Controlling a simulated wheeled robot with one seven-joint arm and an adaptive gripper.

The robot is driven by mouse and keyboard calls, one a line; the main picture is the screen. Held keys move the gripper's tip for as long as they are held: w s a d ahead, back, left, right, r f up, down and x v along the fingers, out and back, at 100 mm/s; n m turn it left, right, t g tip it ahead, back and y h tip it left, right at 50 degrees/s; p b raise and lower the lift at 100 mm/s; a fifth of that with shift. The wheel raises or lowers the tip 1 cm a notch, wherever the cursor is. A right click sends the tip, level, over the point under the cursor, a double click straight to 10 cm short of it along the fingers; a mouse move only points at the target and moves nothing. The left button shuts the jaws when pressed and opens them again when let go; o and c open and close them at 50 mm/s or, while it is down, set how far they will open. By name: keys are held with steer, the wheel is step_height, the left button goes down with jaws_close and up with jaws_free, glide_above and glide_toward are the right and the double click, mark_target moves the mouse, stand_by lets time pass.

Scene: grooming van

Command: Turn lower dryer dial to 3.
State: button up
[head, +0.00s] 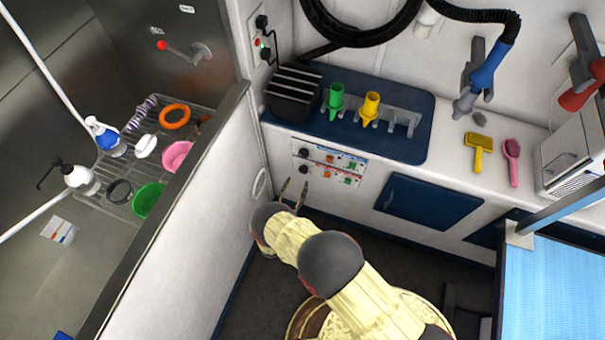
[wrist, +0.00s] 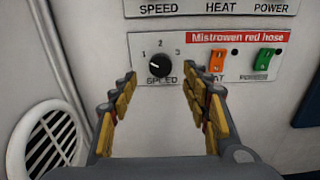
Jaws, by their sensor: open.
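The lower dryer dial (wrist: 159,66) is a round black knob on the white "Mistrowen red hose" panel (wrist: 140,45), marked SPEED with 1, 2 and 3 around it. Its pale pointer mark looks turned to the upper left, toward 1. In the head view the lower dial (head: 304,170) sits under the upper dial (head: 304,153). My gripper (wrist: 159,76) is open and empty, its fingers on either side of the dial in the picture. The right finger partly hides the HEAT label. In the head view my gripper (head: 292,190) is just below and in front of the panel.
Right of the dial are an orange heat switch (wrist: 217,61) and a green power switch (wrist: 264,59). The upper panel (wrist: 215,9) is just above. A round white vent (wrist: 54,141) is on the left wall. A blue-topped counter (head: 390,145) overhangs above the panels.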

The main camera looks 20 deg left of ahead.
mark_target(303, 172)
steer(key=w, duration=0.4)
steer(key=w+b, duration=0.1)
steer(key=w, duration=0.1)
steer(key=shift+d, duration=0.25)
steer(key=shift+c, duration=1.3)
steer(key=c, duration=0.9)
